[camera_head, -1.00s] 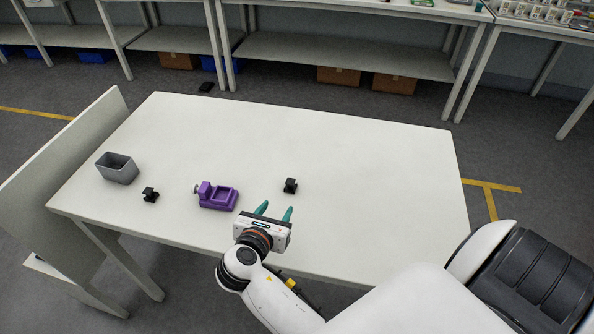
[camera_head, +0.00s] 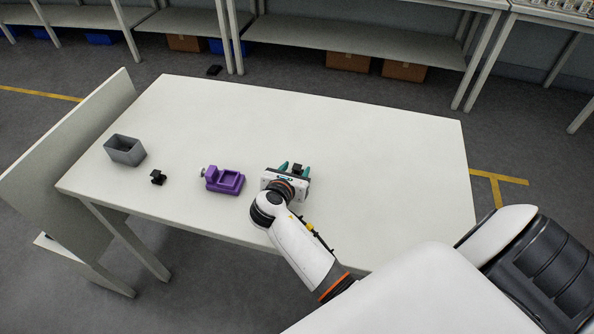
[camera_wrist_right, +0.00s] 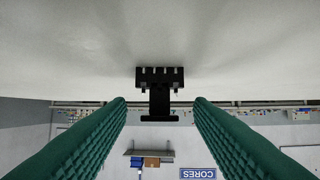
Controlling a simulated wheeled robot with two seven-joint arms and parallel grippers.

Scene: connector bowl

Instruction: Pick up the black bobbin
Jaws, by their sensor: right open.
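A black bobbin (camera_head: 297,168) stands on the white table, partly hidden by my right gripper (camera_head: 293,169) in the head view. The right wrist view shows the black bobbin (camera_wrist_right: 159,92) centred ahead between the two green fingers of my right gripper (camera_wrist_right: 160,105), which are open and apart from it on both sides. A second black piece (camera_head: 158,177) of similar look lies on the table at the left. My left gripper is not in view.
A purple fixture (camera_head: 223,181) sits on the table left of my right gripper. A grey bin (camera_head: 125,150) stands near the left edge, beside an upright panel (camera_head: 70,150). The white table (camera_head: 390,160) is clear to the right and behind.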

